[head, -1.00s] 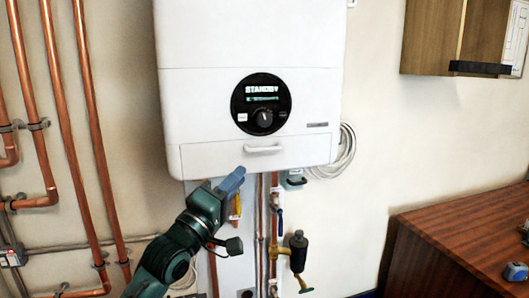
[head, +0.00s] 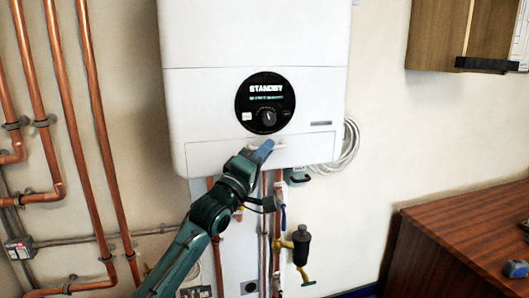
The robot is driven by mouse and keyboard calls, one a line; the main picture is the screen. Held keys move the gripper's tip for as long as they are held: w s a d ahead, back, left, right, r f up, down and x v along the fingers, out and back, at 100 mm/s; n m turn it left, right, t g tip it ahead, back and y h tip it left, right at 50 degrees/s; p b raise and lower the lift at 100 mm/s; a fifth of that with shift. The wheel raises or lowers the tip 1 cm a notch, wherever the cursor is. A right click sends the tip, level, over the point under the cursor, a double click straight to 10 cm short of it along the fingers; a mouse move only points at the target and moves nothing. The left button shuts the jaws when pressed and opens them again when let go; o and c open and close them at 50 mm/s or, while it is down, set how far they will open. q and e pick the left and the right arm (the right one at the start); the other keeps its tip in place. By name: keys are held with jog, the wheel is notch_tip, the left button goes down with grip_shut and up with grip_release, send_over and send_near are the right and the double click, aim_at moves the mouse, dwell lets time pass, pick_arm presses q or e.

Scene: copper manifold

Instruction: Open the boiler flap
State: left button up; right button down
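The white boiler (head: 200,110) hangs on the wall with a round black display reading STANDBY. Its flap (head: 213,155) is the panel along the bottom front, and it looks closed. The flap's white handle (head: 280,146) shows only at its right end. My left gripper (head: 264,148) is at the handle, its blue fingertips covering the handle's left part. I cannot tell from this angle whether the fingers are around the handle or only in front of it. My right gripper is not in view.
Copper pipes (head: 95,150) run up the wall at left. Below the boiler are pipes, valves and a dark cylinder with a brass fitting (head: 300,245). A wooden cabinet (head: 470,235) stands at right with a blue tape measure (head: 515,268). A wall cupboard (head: 437,35) hangs at upper right.

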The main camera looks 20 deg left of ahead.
pick_arm(q)
grip_shut()
jog(key=shift+f, duration=0.15)
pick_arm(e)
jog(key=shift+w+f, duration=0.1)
